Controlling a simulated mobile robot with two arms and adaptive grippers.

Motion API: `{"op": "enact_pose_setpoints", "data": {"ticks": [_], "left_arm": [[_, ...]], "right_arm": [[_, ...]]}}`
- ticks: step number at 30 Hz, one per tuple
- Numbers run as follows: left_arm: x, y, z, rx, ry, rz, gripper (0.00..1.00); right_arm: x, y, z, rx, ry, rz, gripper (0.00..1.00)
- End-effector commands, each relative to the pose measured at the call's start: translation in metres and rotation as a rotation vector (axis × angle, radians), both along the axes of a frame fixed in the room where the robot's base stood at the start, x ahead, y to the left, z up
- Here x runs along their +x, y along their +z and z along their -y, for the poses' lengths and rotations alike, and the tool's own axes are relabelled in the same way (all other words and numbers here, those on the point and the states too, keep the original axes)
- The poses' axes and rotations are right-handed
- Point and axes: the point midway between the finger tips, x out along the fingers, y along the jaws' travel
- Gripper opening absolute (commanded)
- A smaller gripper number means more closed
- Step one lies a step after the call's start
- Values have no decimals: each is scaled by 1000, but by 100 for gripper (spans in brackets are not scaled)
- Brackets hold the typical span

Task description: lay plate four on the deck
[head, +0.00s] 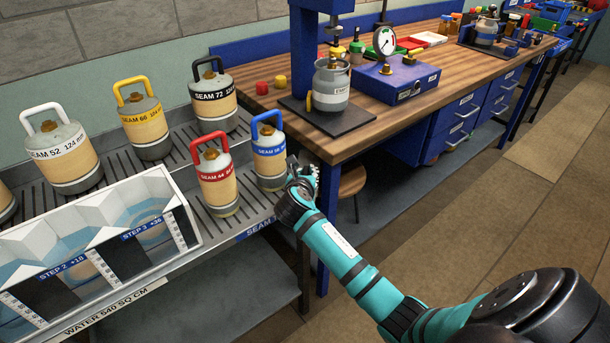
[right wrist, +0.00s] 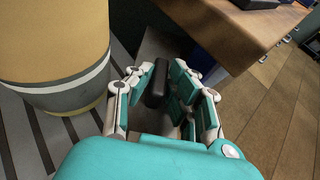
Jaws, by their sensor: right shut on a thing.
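My right gripper (head: 303,172) is beside the blue-handled canister, near the wooden bench's front left corner. In the right wrist view its fingers (right wrist: 170,82) are closed around a small dark rounded bar (right wrist: 157,84). I cannot tell whether this is plate four, as no number shows on it. In the head view the fingers hide most of it. A grey slatted deck (head: 175,172) lies to the left and bears the canisters; its slats also show in the right wrist view (right wrist: 50,140). My left gripper is not in view.
A blue-handled canister (head: 268,158) and a red-handled canister (head: 215,185) stand close left of the gripper. A white stepped water tank (head: 182,195) is at front left. The wooden bench (head: 352,140) holds a blue press and gauge box (head: 397,82). Floor at right is clear.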

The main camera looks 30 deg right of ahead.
Motion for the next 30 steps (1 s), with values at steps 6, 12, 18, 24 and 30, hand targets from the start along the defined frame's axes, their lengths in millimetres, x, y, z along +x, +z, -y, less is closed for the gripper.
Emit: {"op": "enact_pose_setpoints", "data": {"ticks": [6,12,18,24,30], "left_arm": [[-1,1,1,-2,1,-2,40],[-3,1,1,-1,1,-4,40],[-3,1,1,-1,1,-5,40],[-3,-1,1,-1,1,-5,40],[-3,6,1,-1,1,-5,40]], "right_arm": [[0,2,0,-2,1,4,0],[0,-1,0,-1,0,2,31],[0,-1,0,0,0,1,40],[0,2,0,1,0,4,40],[-21,14,-19,1,2,2,40]]}}
